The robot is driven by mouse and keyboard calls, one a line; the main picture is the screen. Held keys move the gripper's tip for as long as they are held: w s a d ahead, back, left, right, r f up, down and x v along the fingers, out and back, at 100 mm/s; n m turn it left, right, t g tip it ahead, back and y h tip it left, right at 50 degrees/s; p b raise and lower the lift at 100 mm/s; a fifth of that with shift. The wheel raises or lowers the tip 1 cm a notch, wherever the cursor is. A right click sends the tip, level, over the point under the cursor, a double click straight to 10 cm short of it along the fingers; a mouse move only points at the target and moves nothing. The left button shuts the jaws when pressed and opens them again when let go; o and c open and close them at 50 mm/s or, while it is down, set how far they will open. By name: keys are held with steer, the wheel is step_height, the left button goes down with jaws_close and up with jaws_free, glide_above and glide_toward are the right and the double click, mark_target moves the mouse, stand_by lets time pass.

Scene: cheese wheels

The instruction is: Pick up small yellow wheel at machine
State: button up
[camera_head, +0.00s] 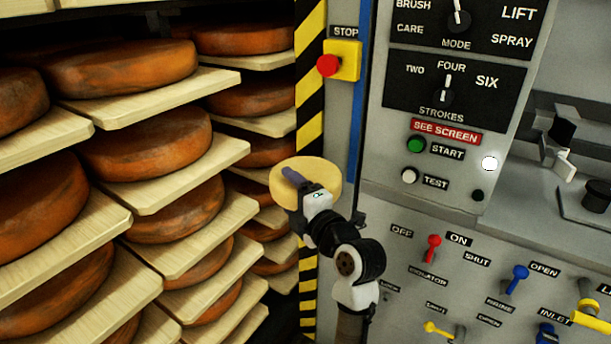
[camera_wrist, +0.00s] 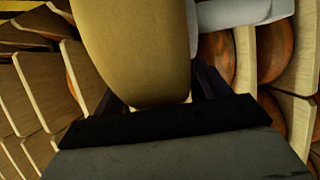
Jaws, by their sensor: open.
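A small pale-yellow wheel (camera_head: 326,172) is in front of the machine's left edge, by the striped post. My gripper (camera_head: 292,177) is at it, with one dark finger lying across its near face. In the wrist view the yellow wheel (camera_wrist: 135,50) is large and close, reaching down between the dark fingers of my gripper (camera_wrist: 158,88). The jaws are open around the wheel's edge. I cannot tell whether either finger touches it. What supports the wheel is hidden.
Shelves with wooden boards (camera_head: 150,98) and several orange-brown cheese wheels (camera_head: 150,145) fill the left. A black-and-yellow striped post (camera_head: 309,90) stands beside them. The machine's control panel (camera_head: 440,185) fills the right, with a red stop button (camera_head: 327,65) and protruding levers (camera_head: 434,243).

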steer(key=shift+w, duration=0.1)
jaws_close()
steer(key=shift+r, duration=0.1)
stand_by(0.5)
